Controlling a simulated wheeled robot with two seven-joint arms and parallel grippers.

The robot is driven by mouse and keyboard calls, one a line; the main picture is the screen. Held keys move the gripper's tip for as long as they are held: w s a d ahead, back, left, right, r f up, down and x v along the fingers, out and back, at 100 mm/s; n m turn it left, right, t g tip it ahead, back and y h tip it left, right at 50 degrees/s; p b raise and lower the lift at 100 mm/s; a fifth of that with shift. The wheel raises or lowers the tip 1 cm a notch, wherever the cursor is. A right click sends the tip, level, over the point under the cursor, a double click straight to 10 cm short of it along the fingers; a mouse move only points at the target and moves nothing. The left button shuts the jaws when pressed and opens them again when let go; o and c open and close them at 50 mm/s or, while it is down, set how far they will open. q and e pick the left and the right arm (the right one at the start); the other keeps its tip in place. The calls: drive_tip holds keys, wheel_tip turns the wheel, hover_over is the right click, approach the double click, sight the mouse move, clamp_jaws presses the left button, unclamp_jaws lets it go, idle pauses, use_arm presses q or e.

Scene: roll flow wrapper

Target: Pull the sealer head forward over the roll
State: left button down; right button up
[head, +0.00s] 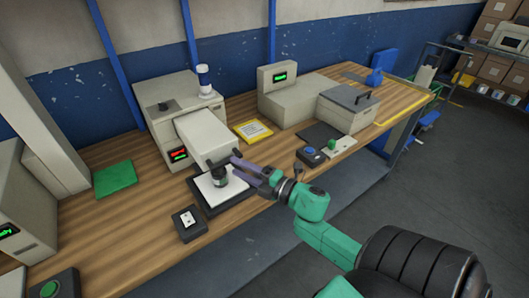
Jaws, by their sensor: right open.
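The sealer head (207,132) is a beige block that sticks out forward from a beige machine body (160,128). A dark handle bar (219,161) sits at its front end. Below it, a short dark cylinder (220,179), which may be the roll, stands on a white pad in a black tray (205,205). My right gripper (238,167) comes in from the right, with its open fingers at the right end of the handle. I cannot tell whether they touch it. My left gripper is out of view.
A small black box (188,224) stands front left of the tray. A yellow-framed card (253,131) and a green pad (115,178) lie on the wooden bench.

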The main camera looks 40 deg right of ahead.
drive_tip(key=b+v, duration=0.2)
drive_tip(key=v, duration=0.8)
drive_tip(key=shift+s, duration=0.1)
drive_tip(key=d+f+m+g+h, duration=0.1)
drive_tip(key=d+f+m+h, duration=0.25)
drive_tip(key=f, duration=0.55)
drive_tip(key=d+f+m+g+h, duration=0.15)
drive_tip(key=d+f+m, duration=0.3)
drive_tip(key=f, duration=0.45)
drive_tip(key=s+f+m+g+h, duration=0.1)
drive_tip(key=s+f+m+g, duration=0.15)
drive_tip(key=f, duration=0.55)
drive_tip(key=s+f+m+g+h, duration=0.1)
drive_tip(key=s+f+m, duration=0.2)
drive_tip(key=f, duration=0.5)
drive_tip(key=s+a+f+m+g, duration=0.3)
drive_tip(key=s+a+f+g, duration=0.2)
drive_tip(key=s+f, duration=0.5)
drive_tip(key=s+a+f+m+g+y, duration=0.1)
drive_tip(key=s+a+f+m+g, duration=0.2)
drive_tip(key=s+f, duration=0.7)
drive_tip(key=a+g, duration=0.2)
drive_tip(key=a, duration=0.1)
drive_tip(key=shift+s+a+f, duration=0.25)
drive_tip(key=shift+s+f, duration=0.15)
